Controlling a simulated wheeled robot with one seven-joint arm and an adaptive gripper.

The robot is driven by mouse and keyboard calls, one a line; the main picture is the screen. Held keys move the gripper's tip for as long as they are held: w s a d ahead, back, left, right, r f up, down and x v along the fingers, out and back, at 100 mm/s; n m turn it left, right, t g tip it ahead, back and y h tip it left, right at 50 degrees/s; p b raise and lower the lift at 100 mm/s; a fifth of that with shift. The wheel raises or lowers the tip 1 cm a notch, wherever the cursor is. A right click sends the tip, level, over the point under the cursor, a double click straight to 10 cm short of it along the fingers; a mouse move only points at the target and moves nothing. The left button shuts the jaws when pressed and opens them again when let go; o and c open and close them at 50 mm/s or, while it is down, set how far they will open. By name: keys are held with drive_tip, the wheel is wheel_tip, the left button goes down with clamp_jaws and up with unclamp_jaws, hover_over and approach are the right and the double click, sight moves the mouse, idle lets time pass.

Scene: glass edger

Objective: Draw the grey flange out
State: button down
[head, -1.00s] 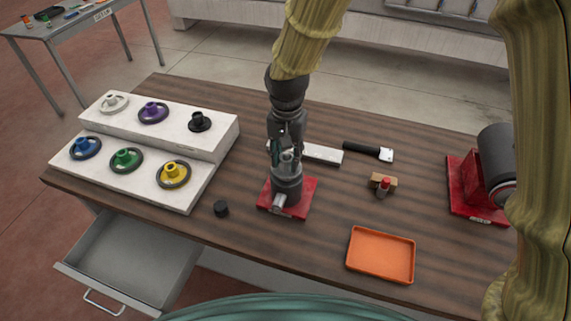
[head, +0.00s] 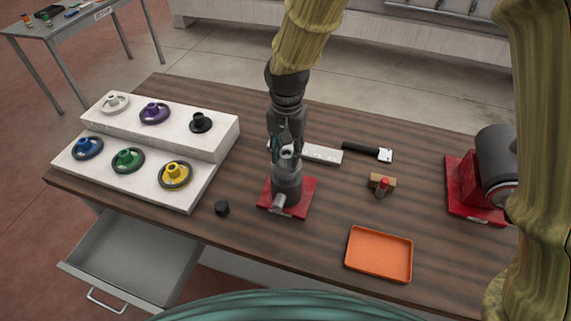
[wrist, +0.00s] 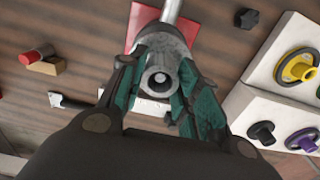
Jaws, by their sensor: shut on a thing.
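The grey flange (wrist: 160,78) shows in the wrist view as a round hub with a dark central hole, between the teal fingers of my gripper (wrist: 160,88). My gripper (head: 286,143) is shut on it, pointing down over the dark grey cylindrical holder (head: 288,183) in the head view. The holder stands upright on a red base (head: 301,203) and has a light metal rod at its front. The fingers hide much of the flange in the head view. I cannot tell how much of it still sits in the holder.
A stepped white rack (head: 190,196) with several coloured flanges stands left. A black knob (head: 222,208) lies near the holder. An orange tray (head: 350,259), a wooden block with a red top (head: 383,184), a black-handled tool (head: 367,151) and a red-based machine (head: 460,190) are right. A drawer (head: 139,253) hangs open.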

drive_tip(key=shift+r+p, duration=2.5)
drive_tip(key=shift+r, duration=0.85)
drive_tip(key=shift+r+p, duration=0.9)
drive_tip(key=shift+r, duration=1.1)
